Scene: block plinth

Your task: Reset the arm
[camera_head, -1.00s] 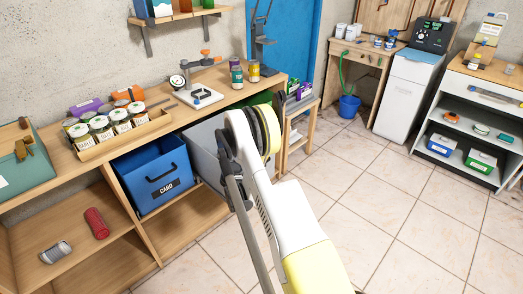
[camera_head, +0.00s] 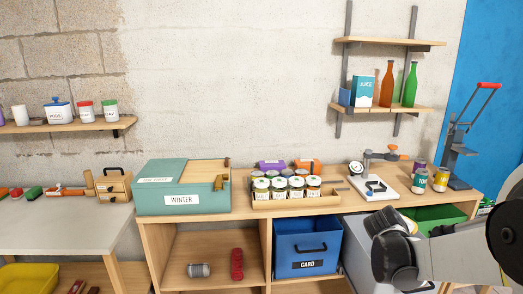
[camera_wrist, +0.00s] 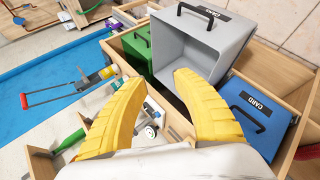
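My gripper (camera_wrist: 158,82) shows in the wrist view as two yellow fingers standing apart with nothing between them. It hangs over the wooden bench, in front of a grey bin (camera_wrist: 197,48). Part of my arm reaches in at the lower right of the head view; the fingers cannot be made out there.
The wooden bench (camera_head: 160,230) bears a teal WINTER box (camera_head: 178,204), a jar tray (camera_head: 292,203) and a white press stand (camera_head: 375,193). A blue CARD bin (camera_head: 308,249), the grey bin and a green bin (camera_wrist: 138,48) sit below. Wall shelves hang above.

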